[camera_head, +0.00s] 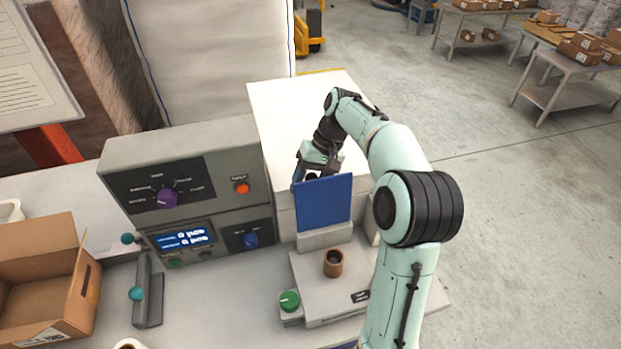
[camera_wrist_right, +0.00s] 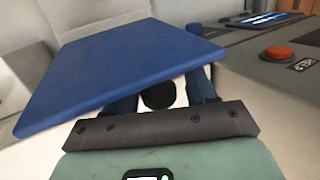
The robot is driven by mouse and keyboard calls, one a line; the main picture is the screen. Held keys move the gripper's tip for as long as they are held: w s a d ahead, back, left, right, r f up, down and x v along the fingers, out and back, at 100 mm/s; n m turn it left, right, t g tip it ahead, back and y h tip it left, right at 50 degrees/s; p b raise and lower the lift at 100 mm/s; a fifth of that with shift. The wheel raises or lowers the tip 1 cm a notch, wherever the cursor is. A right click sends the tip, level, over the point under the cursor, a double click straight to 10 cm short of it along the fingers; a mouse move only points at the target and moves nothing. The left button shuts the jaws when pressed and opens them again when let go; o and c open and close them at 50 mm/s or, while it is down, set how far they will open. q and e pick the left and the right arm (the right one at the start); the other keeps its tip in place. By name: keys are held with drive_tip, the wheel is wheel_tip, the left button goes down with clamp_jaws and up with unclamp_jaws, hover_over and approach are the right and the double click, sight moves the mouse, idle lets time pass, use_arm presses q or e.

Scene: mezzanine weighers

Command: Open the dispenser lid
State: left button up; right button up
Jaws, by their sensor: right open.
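The dispenser is a white box (camera_head: 290,105) behind a small weighing platform. Its blue lid (camera_head: 323,203) stands steeply raised at the front of the box in the head view. My right gripper (camera_head: 312,178) is at the lid's far side, its fingers partly hidden by it. In the right wrist view the blue lid (camera_wrist_right: 125,65) spreads across the front of the gripper and hides part of the fingers. A round black knob (camera_wrist_right: 158,95) shows between the open blue fingers; I cannot tell if they touch it. My left gripper is not in view.
A grey control console (camera_head: 190,180) with a purple knob, red button and display stands left of the dispenser. A brown cup (camera_head: 333,263) sits on the weighing platform (camera_head: 345,290), beside a green button (camera_head: 289,300). An open cardboard box (camera_head: 45,275) is at the left.

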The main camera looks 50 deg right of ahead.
drive_tip(key=v, duration=1.3)
drive_tip(key=shift+d+r, duration=0.1)
idle(0.3)
